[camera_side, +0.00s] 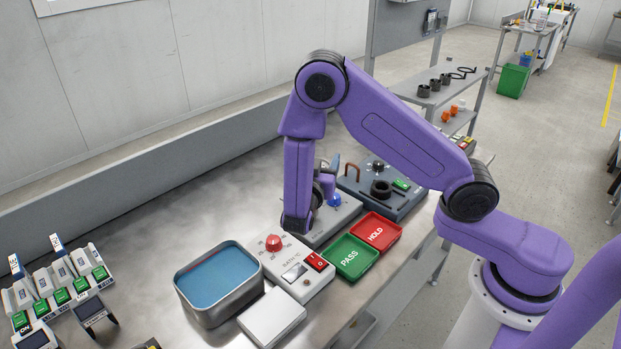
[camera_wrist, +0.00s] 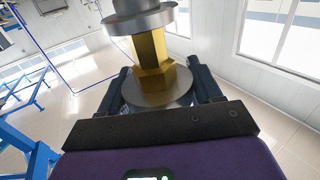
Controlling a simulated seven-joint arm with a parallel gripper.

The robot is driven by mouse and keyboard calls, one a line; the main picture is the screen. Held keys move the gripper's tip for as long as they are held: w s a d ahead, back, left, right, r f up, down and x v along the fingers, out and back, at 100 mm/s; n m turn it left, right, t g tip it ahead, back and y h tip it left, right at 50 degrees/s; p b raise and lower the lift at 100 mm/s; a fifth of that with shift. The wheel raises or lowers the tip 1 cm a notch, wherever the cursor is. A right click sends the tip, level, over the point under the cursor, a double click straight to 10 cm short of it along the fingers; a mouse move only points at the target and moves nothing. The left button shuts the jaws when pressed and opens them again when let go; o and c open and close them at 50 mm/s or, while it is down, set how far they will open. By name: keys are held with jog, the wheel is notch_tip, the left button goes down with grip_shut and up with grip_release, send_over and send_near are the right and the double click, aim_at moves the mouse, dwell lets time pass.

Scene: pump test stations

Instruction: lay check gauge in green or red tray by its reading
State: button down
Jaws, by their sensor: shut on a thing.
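My gripper (camera_wrist: 162,88) is shut on a gauge. In the wrist view the gauge shows as a brass hex fitting (camera_wrist: 152,48) between round silver metal discs, held between the two dark fingers. Its dial face and reading are not visible. In the side view my gripper is above the back of the bench and mostly hidden by my arm, so the gauge cannot be made out clearly. The green tray (camera_side: 344,268) marked PASS and the red tray (camera_side: 366,240) marked HOLD lie side by side at the bench's right front edge. Both look empty.
A white test box (camera_side: 291,268) with a red knob stands left of the trays. A metal bin with a blue inside (camera_side: 186,296) and a white block (camera_side: 272,317) are nearby. A dark pump station (camera_side: 410,200) stands behind the trays. Several small devices line the left.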

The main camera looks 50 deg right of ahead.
jog(key=w+f, duration=0.2)
jog(key=f, duration=0.1)
jog(key=w+f, duration=0.1)
jog(key=f, duration=0.1)
jog(key=shift+f, duration=0.6)
jog(key=shift+f, duration=0.35)
jog(key=shift+f, duration=0.35)
jog(key=shift+c, duration=1)
grip_release()
jog(key=shift+r, duration=0.1)
